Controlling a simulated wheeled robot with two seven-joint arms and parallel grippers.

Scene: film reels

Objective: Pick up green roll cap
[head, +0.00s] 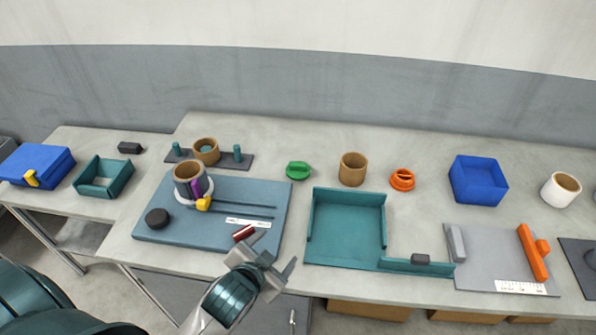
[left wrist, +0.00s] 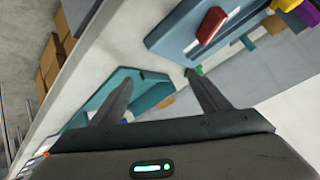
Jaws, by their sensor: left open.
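The green roll cap (head: 298,170) lies on the table behind the teal tray, left of a brown roll. In the left wrist view a small green patch (left wrist: 197,71) shows at the tip of one finger; it is mostly hidden and I cannot be sure it is the cap. My left gripper (head: 276,251) is open and empty near the table's front edge, well in front of the cap. Its two fingers (left wrist: 160,82) stand wide apart in the wrist view. My right gripper is not in view.
A blue board (head: 150,238) with a red block (head: 243,232) lies beside the gripper. The teal tray (head: 346,262) stands to its right. A brown roll (head: 352,168) and an orange cap (head: 402,180) stand right of the green cap. Bare table surrounds the green cap.

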